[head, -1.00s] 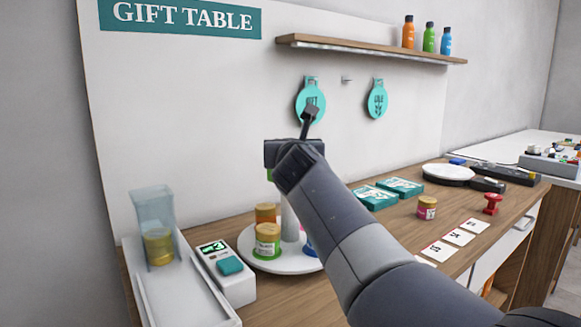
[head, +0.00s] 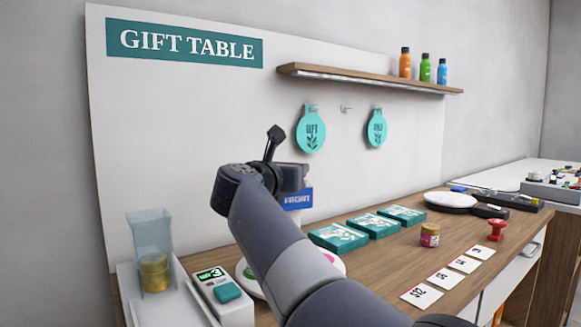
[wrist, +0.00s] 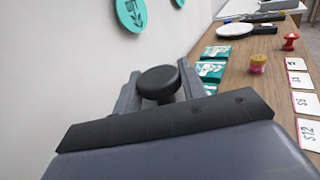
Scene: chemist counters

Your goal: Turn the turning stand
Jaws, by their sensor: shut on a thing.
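The turning stand is mostly hidden behind my arm in the head view. A bit of its white round plate (head: 244,281) shows at the left of my arm, with a green and pink edge of something on it. A blue label panel (head: 299,199) with white letters shows just under my gripper (head: 290,178). In the wrist view a round black knob (wrist: 159,80) sits between the two fingers of my gripper (wrist: 160,92). The fingers are shut on the knob. The jars on the plate are hidden.
Teal boxes (head: 371,226), a gold-lidded jar (head: 430,236), price cards (head: 443,277) and a red stamp (head: 496,230) lie to the right. The backboard rises behind.

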